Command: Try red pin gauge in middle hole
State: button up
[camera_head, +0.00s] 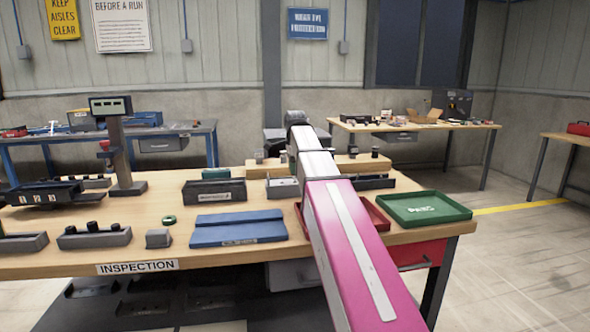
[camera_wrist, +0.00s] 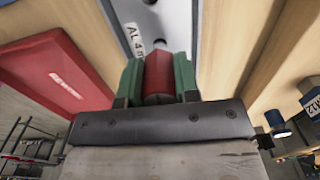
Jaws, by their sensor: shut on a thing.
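In the wrist view my gripper (camera_wrist: 158,76) is shut on the red pin gauge (camera_wrist: 158,70), which sits between its two green finger pads. Beyond the pin is a pale grey part (camera_wrist: 174,20) with a label reading "AL 4m" or similar. Two dark round spots, which look like holes, show on it. One is at the top edge and one is just past the pin's end. I cannot tell whether the pin touches the part or which hole it faces. In the head view my arm hides the gripper and pin.
A red tray (camera_wrist: 62,75) lies left of the gripper in the wrist view. On the inspection bench (camera_head: 180,190) are a green tray (camera_head: 424,222), a blue case (camera_head: 238,235), dark bins (camera_head: 214,197) and a gauge stand (camera_head: 116,150). A wooden riser (camera_head: 345,165) stands at the back.

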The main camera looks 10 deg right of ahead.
jog(key=shift+f, duration=0.35)
dwell(1.2)
jog(key=shift+r, duration=0.15)
jog(key=shift+r, duration=2.3)
jog(key=shift+s, duration=0.1)
